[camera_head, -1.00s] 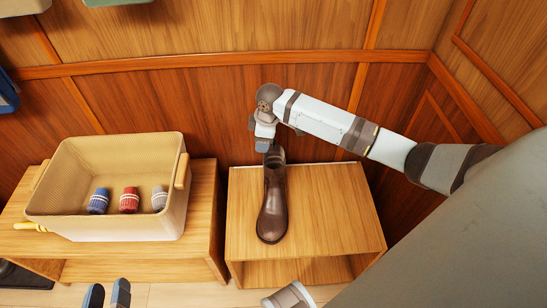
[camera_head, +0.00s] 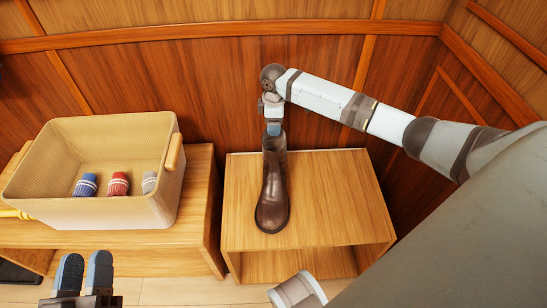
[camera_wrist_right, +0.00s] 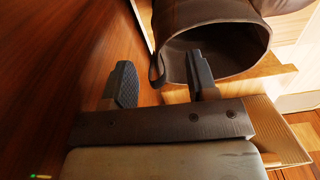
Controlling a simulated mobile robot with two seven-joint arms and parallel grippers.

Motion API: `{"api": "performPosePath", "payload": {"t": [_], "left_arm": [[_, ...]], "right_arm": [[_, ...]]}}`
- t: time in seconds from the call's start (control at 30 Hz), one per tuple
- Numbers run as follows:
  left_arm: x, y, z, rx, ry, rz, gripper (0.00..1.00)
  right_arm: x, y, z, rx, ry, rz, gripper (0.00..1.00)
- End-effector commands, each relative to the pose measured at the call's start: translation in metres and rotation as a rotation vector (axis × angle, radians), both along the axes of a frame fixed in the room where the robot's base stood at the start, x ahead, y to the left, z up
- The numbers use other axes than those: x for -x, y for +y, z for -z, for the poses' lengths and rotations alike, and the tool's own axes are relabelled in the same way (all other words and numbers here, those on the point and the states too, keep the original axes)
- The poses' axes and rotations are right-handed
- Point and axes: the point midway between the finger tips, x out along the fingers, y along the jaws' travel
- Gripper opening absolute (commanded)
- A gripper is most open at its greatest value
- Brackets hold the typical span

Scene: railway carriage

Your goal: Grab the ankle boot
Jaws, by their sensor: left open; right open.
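The dark brown ankle boot (camera_head: 272,190) stands upright on the wooden box shelf, toe toward me. My right gripper (camera_head: 273,128) is at the top of the boot's shaft, pointing down. In the right wrist view the boot's open top (camera_wrist_right: 215,50) shows, and the right gripper (camera_wrist_right: 162,85) is open with its fingers apart. One finger is at the rim's opening, the other outside the shaft; I cannot tell whether either touches. My left gripper (camera_head: 84,275) is open and empty at the lower left, away from the boot.
The box shelf (camera_head: 340,190) has bare top to the boot's right. A beige basket (camera_head: 140,208) with several rolled socks, blue, red (camera_head: 117,184) and grey, stands on a wooden bench (camera_head: 200,195) at the left. The wood-panelled wall (camera_head: 180,80) is close behind the boot.

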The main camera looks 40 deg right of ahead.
Motion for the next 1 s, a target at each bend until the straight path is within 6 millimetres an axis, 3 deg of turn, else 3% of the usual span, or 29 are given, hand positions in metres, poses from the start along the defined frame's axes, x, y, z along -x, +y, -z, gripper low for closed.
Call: {"api": "performPosePath", "payload": {"t": [0.1, 0.23, 0.57, 0.8, 1.0], "left_arm": [[-0.002, -0.001, 0.023, -0.023, 0.048, 0.014, 0.43], [-0.003, -0.003, 0.034, -0.045, 0.088, 0.026, 0.43], [-0.003, -0.003, 0.037, -0.054, 0.107, 0.033, 0.43], [-0.003, -0.003, 0.037, -0.053, 0.107, 0.032, 0.43], [-0.003, -0.003, 0.037, -0.052, 0.107, 0.033, 0.43]], "right_arm": [[0.002, 0.001, 0.026, 0.000, 0.003, 0.000, 0.53], [0.003, 0.001, 0.041, 0.000, 0.001, -0.001, 0.53], [0.003, 0.001, 0.046, 0.001, 0.000, -0.001, 0.53], [0.003, 0.001, 0.046, 0.001, 0.001, -0.001, 0.00], [0.002, 0.001, 0.045, 0.000, 0.000, 0.000, 0.00]]}}
